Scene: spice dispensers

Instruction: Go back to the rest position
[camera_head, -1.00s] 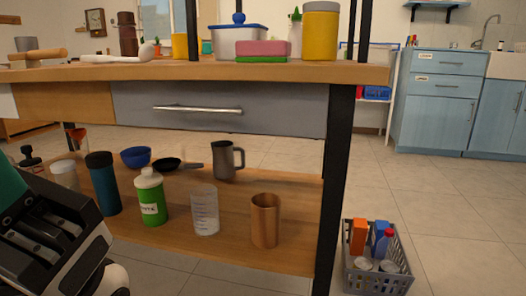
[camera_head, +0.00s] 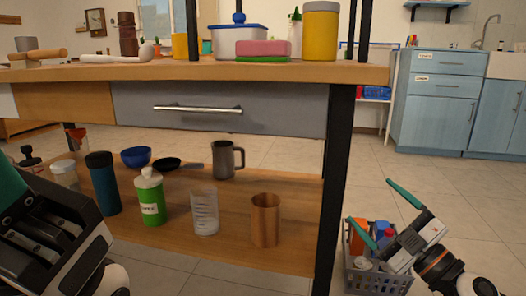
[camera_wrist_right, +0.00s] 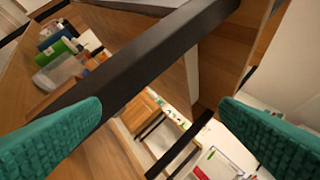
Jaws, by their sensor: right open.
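My right gripper (camera_head: 372,212) is at the lower right in the head view, in front of the grey crate and right of the black table leg. Its teal fingers are spread wide with nothing between them. In the right wrist view the two fingers (camera_wrist_right: 163,125) stand apart, and a dark bar of the furniture crosses behind them. My left gripper (camera_head: 50,235) is at the lower left edge in the head view, large and close. Its fingertips are cut off or hidden, so its opening does not show.
The wooden table (camera_head: 360,73) has a black leg (camera_head: 337,190) close left of my right gripper. Its lower shelf (camera_head: 180,235) holds a green bottle (camera_head: 150,197), a wooden cup (camera_head: 265,220) and a grey mug (camera_head: 225,160). A grey crate (camera_head: 365,285) stands on the floor; floor farther right is clear.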

